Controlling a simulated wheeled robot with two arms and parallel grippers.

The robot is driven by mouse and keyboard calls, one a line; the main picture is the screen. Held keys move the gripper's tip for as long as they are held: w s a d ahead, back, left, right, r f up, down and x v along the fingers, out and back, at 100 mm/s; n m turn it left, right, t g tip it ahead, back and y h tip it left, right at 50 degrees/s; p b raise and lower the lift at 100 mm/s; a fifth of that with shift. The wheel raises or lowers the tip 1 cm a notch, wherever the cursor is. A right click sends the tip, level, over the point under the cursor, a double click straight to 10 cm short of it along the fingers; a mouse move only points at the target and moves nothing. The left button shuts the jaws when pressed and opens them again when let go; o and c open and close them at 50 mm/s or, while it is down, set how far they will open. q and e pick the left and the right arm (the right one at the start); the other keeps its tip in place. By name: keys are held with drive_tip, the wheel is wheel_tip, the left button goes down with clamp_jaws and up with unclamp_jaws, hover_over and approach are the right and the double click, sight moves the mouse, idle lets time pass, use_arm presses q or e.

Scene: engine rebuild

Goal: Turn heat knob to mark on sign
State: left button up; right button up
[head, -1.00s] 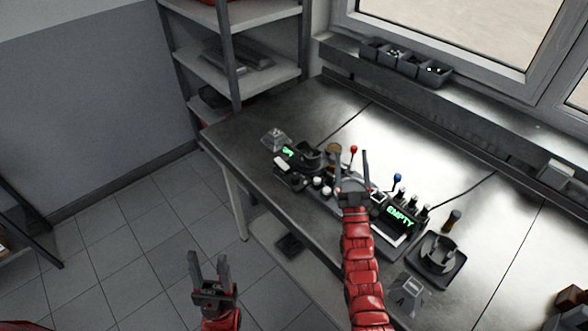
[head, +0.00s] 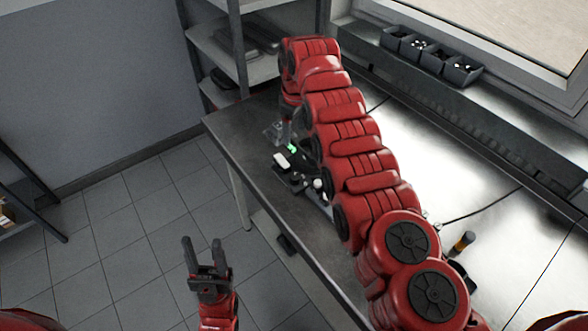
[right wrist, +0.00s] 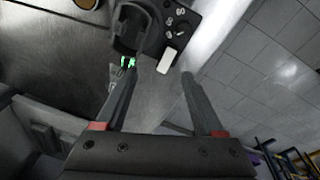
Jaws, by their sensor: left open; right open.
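A small green display (right wrist: 128,62) and a white block (right wrist: 168,60) are on the same unit. My right gripper (right wrist: 161,72) is open and empty, its fingertips near the unit's edge, apart from the knob. My left gripper (head: 207,242) is open and empty over the floor.
Small bins (head: 438,56) line the back ledge. A shelf rack (head: 245,60) stands behind the table's left end.

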drive_tip(key=s+r+g, duration=0.2)
drive_tip(key=s+r, duration=0.1)
drive_tip(key=b, duration=0.5)
approach(295, 176)
drive_tip(key=shift+n, duration=0.4)
drive_tip(key=f+p, duration=0.1)
drive_tip(key=f, duration=0.1)
drive_tip(key=f+p, duration=0.1)
drive_tip(key=f, duration=0.2)
drive_tip(key=shift+s+a, duration=0.2)
wheel_tip(295, 176, down, 3)
drive_tip(key=shift+f+b, duration=0.2)
drive_tip(key=shift+b, duration=0.15)
drive_tip(key=shift+w+f, duration=0.1)
drive_tip(key=shift+f, duration=0.3)
drive_tip(key=shift+r, duration=0.1)
drive_tip(key=shift+c, duration=0.8)
clamp_jaws()
